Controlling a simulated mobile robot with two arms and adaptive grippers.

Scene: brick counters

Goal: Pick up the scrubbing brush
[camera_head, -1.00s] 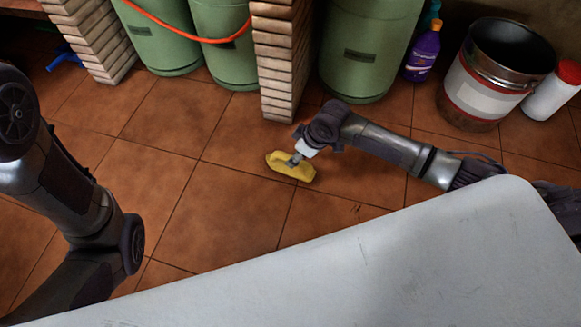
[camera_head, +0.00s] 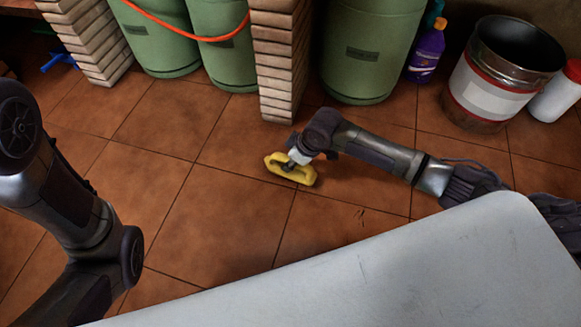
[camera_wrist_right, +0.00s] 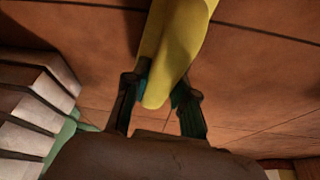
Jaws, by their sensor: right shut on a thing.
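The yellow scrubbing brush (camera_head: 301,175) is in the middle of the head view, in front of the brick pillar. My right gripper (camera_head: 293,163) reaches it from the right and is shut on it. In the right wrist view the yellow brush (camera_wrist_right: 176,50) runs up from between the two dark fingers of the right gripper (camera_wrist_right: 158,90), one on each side. Whether the brush touches the floor is hard to tell. My left arm shows at the left of the head view, but its gripper is out of view.
Green gas cylinders (camera_head: 371,50) stand behind brick pillars (camera_head: 281,65). A purple bottle (camera_head: 426,55), a metal bucket (camera_head: 500,75) and a white bottle with a red cap (camera_head: 556,98) stand at the back right. Tiled floor (camera_head: 225,215) left of the brush is clear.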

